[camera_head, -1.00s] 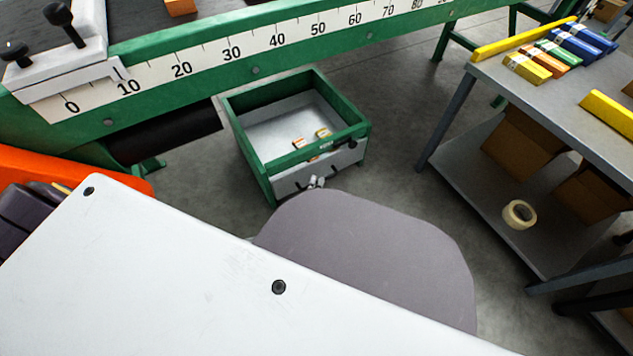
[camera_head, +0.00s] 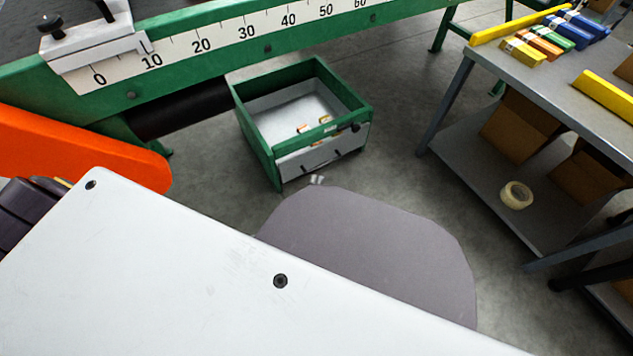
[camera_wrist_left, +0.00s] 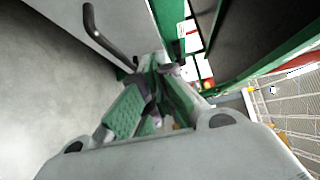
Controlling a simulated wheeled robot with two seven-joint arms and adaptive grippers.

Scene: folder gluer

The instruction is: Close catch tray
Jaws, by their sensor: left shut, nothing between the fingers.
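The catch tray (camera_head: 352,93) is a green-framed box with a grey floor and grey front panel, below the scaled green beam. It stands out from beneath the machine, with a few small cartons inside. My left gripper (camera_head: 317,180) shows only as a small light tip just in front of the tray's front panel; my white body and grey arm cover hide the rest. In the left wrist view, the shut, empty fingers (camera_wrist_left: 152,92) are close to a grey panel with a black bar handle (camera_wrist_left: 98,32); contact cannot be told. My right gripper is not in view.
The green machine beam (camera_head: 265,48) with its number scale runs above and behind the tray. An orange part (camera_head: 85,150) is at left. A grey bench (camera_head: 540,85) with coloured cartons and a tape roll (camera_head: 516,195) stands right. Floor between tray and bench is clear.

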